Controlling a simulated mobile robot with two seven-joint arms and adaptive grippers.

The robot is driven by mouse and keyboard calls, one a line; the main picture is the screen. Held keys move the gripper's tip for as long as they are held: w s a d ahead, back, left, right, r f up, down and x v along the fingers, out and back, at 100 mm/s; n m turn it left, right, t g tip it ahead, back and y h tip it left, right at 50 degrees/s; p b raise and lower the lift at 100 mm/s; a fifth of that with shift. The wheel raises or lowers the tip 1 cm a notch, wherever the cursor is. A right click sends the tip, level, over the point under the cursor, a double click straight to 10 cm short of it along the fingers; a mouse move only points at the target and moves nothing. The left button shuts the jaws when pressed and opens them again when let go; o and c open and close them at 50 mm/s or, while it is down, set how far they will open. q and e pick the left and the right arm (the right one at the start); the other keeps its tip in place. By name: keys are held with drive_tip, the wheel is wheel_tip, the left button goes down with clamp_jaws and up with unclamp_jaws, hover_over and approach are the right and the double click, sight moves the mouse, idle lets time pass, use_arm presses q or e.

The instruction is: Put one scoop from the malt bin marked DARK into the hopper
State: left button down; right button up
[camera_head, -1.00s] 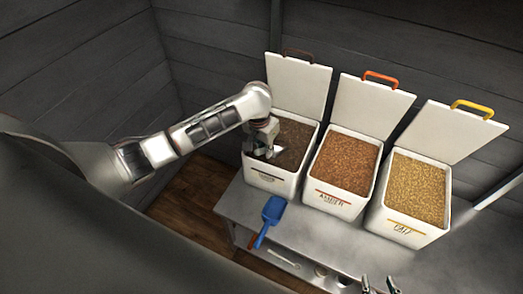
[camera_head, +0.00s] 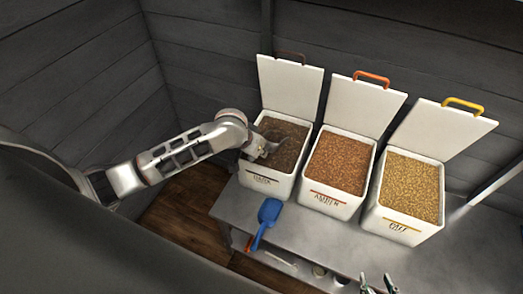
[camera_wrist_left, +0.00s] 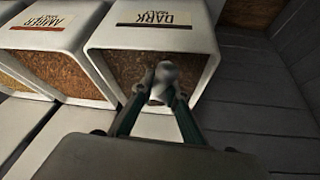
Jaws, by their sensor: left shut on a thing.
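The malt bin marked DARK (camera_head: 266,187) stands open at the left of three bins, with dark brown malt inside. It shows in the left wrist view (camera_wrist_left: 208,38), with its label upside down. My left gripper (camera_head: 266,148) is at this bin's left side, over or in the malt. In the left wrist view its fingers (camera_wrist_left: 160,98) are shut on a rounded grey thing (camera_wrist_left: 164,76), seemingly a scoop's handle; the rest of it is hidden. My right gripper (camera_head: 377,283) shows at the bottom edge, empty, its fingertips apart. I see no hopper.
The AMBER bin (camera_head: 328,201) and a pale malt bin (camera_head: 398,230) stand to the right, their lids raised behind. A blue scoop (camera_head: 267,217) lies on the grey bench (camera_head: 310,235) in front of the DARK bin. The bench's front right is clear.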

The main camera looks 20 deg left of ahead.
use_arm(q)
drive_tip(key=shift+t, duration=0.8)
drive_tip(key=shift+v, duration=2.3)
drive_tip(key=shift+s+a+r, duration=0.2)
drive_tip(key=shift+s+r, duration=0.25)
drive_tip(key=shift+s, duration=0.15)
drive_tip(key=shift+d+r, duration=0.1)
